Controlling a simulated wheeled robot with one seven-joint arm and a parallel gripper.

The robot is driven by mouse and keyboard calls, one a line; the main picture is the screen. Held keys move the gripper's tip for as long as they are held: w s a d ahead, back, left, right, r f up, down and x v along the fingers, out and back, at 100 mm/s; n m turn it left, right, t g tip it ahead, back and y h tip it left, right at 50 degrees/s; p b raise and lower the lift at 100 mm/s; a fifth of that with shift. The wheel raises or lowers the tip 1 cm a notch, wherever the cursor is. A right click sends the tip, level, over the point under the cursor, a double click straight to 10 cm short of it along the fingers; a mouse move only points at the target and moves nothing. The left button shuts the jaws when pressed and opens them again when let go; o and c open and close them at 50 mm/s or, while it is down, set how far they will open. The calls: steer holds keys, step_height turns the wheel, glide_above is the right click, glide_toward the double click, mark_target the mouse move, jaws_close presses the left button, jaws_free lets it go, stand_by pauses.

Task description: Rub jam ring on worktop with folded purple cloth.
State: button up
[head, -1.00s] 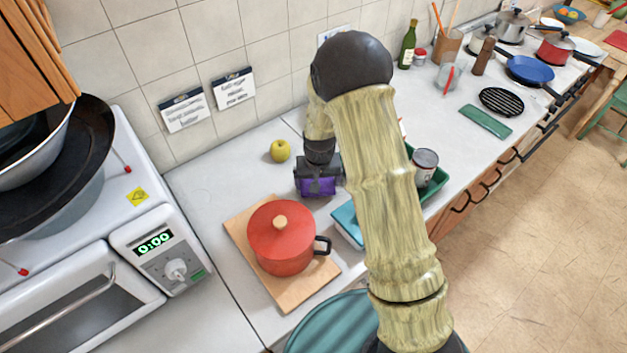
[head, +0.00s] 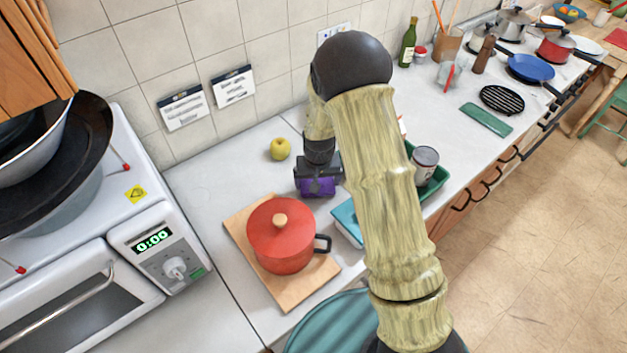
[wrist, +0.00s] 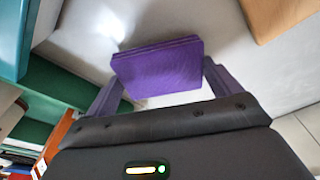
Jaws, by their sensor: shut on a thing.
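My gripper (head: 318,182) is shut on the folded purple cloth (head: 317,187), behind the red pot and left of my arm in the head view. In the wrist view the purple cloth (wrist: 158,68) sits between the two fingers of my gripper (wrist: 156,78). The cloth is at or just above the pale worktop (head: 226,178); I cannot tell if it touches. No jam ring shows in either view; the cloth, gripper or arm may hide it.
A red pot (head: 277,240) stands on a wooden board (head: 302,289) in front of the cloth. A yellow apple (head: 280,149) lies behind, near the wall. A teal book (head: 346,226) and a green tray (head: 437,181) holding a can (head: 425,161) are to the right.

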steer(key=shift+f+b, duration=0.3)
steer(key=shift+f, duration=0.2)
steer(key=shift+w+a+r+p, duration=0.1)
steer(key=shift+w+a+p, duration=0.05)
steer(key=shift+w+a, duration=0.6)
steer(key=shift+w+a+p, duration=0.15)
steer(key=shift+w+a, duration=0.25)
steer(key=shift+w, duration=0.5)
steer(key=shift+w+a, duration=0.55)
steer(key=shift+w, duration=0.3)
steer(key=shift+w+a, duration=0.55)
steer(key=shift+w, duration=0.25)
steer(key=shift+s+d+f, duration=0.15)
steer(key=shift+s+d, duration=0.45)
steer(key=shift+s, duration=0.3)
steer(key=shift+s+d+f, duration=0.1)
steer(key=shift+s+d, duration=0.45)
steer(key=shift+s, duration=0.3)
